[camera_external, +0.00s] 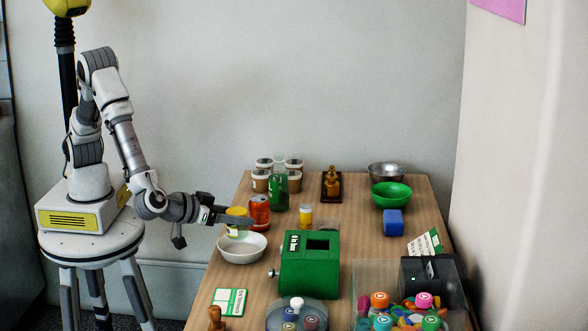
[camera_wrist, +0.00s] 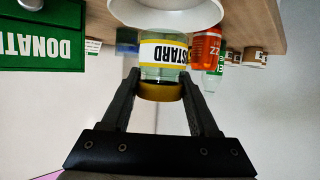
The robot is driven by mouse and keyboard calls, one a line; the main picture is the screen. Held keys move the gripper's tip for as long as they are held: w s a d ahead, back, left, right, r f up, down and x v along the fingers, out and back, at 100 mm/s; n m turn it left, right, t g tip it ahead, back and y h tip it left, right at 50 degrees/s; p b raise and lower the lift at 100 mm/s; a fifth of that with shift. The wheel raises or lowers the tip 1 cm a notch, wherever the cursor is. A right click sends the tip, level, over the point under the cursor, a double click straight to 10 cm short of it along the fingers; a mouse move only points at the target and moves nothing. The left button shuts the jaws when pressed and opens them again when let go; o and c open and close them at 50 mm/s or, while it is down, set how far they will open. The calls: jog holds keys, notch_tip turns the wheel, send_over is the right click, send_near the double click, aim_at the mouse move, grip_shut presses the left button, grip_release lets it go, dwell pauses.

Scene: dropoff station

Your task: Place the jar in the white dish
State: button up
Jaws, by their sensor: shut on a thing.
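The jar (camera_external: 237,222) has a yellow lid and a yellow-and-white label; in the wrist view the label on the jar (camera_wrist: 163,53) reads "STARD" upside down. My gripper (camera_external: 235,220) has its fingers on both sides of the jar, near the lid; the gripper also shows in the wrist view (camera_wrist: 159,82). The jar looks upright. The white dish (camera_external: 242,254) looks empty and sits on the table's left edge, just below the jar in the external view. In the wrist view the white dish (camera_wrist: 165,20) lies right beyond the jar's bottom. I cannot tell whether they touch.
An orange can (camera_external: 259,211) and a green bottle (camera_external: 278,193) stand close to the jar's right. A green donation box (camera_external: 310,264) stands right of the dish. A green-and-white card (camera_external: 229,302) lies in front. Bare table (camera_external: 345,222) shows beyond the box.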

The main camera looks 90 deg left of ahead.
aim_at(241, 232)
jog(key=shift+w+a+f, duration=0.3)
jog(key=shift+w+f, duration=0.1)
jog(key=shift+f+b, duration=1)
jog(key=shift+f, duration=0.85)
jog(key=shift+f, duration=0.15)
jog(key=o, duration=1.4)
